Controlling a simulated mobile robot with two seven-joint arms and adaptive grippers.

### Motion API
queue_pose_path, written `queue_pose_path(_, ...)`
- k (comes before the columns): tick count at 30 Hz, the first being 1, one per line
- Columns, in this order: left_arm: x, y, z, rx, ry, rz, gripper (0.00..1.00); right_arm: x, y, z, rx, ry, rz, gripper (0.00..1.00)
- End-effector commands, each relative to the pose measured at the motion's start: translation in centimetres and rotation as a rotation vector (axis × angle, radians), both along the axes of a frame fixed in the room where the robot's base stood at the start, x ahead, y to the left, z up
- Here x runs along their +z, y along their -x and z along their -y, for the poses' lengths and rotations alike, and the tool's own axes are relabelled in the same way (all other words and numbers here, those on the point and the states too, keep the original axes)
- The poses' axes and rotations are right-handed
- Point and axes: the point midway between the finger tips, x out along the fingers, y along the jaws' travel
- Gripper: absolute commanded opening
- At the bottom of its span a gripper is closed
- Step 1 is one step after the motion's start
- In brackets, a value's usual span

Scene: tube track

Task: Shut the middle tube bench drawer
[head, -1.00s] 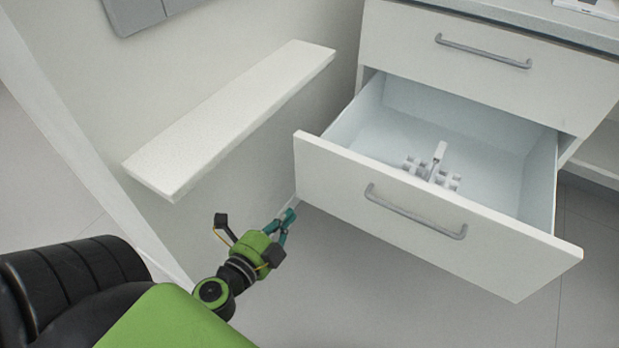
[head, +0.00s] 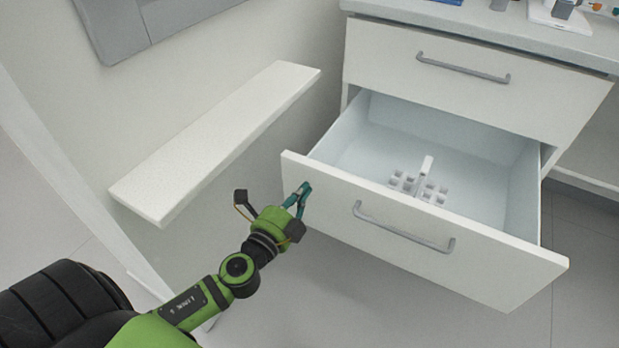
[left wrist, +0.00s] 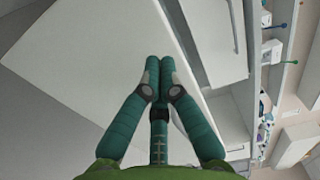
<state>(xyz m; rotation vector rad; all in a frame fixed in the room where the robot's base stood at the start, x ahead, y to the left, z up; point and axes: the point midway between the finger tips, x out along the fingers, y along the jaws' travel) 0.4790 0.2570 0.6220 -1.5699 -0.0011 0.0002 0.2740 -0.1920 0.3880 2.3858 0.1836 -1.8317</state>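The middle drawer (head: 330,178) is pulled out of the white bench, its front panel facing me with a grey bar handle (head: 403,230). A white rack-like object (head: 420,186) with square cells lies inside it. My left gripper (head: 303,190) is at the left end of the drawer's front panel, left of the handle. In the left wrist view its teal fingertips (left wrist: 159,62) are together with nothing between them, in front of a white panel. I cannot tell whether they touch the drawer. My right gripper is not in view.
A closed upper drawer (head: 420,85) sits above the open one, under the grey worktop (head: 480,27). A white wall shelf (head: 215,140) juts out left of the drawer. The floor (head: 370,300) below the drawer is clear.

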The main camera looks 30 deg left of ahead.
Motion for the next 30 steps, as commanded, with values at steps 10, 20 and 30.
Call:
queue_pose_path(10,-0.1,-3.4,0.0,0.000,0.000,-0.001,0.00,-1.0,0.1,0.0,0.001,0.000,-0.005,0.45)
queue_pose_path(20,-0.1,-3.5,0.0,-0.001,0.001,-0.001,0.00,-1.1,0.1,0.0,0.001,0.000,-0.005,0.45)
queue_pose_path(30,0.0,-5.6,0.0,0.000,0.002,0.001,0.00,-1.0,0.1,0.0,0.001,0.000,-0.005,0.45)
